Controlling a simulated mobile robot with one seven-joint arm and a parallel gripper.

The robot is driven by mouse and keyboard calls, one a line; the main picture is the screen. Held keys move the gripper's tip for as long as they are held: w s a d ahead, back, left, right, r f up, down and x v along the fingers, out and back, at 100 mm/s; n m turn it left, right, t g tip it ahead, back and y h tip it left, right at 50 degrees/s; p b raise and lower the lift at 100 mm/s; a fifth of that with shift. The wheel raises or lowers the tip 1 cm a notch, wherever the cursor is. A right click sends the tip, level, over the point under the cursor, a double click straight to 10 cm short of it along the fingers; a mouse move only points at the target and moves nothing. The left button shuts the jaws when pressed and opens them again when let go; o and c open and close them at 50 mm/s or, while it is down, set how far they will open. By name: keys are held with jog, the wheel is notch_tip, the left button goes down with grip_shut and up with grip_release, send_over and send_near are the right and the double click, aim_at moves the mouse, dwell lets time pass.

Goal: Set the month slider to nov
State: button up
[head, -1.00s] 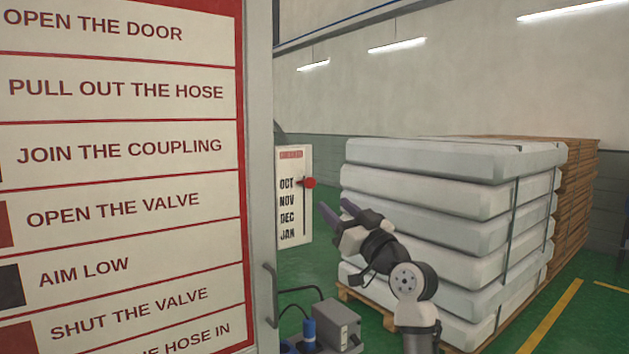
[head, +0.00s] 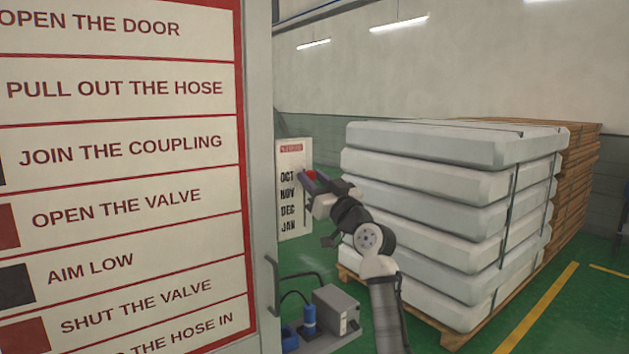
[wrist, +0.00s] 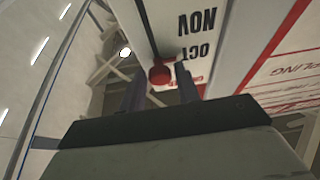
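The month slider is a white panel (head: 291,225) on the left side of the gap beyond the red-framed sign, listing OCT, NOV, DEC and JAN from top to bottom. Its red knob (head: 311,175) sits level with OCT. The wrist view shows the panel (wrist: 175,12) upside down, with NOV and OCT readable and the red knob (wrist: 160,76) beside OCT. My gripper (head: 309,181) is at the knob. In the wrist view my gripper (wrist: 158,80) is open, with one finger on each side of the knob. I cannot tell whether either finger touches it.
A large sign (head: 120,145) on a cabinet door fills the left, with a grey handle (head: 273,285) at its edge. A grey box (head: 337,312) with a blue plug sits below the panel.

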grip_shut()
notch_tip(320, 180, down, 4)
jog(key=b, duration=0.4)
jog(key=shift+o, duration=1.9)
grip_release()
jog(key=b+v, duration=0.5)
jog(key=v, duration=0.9)
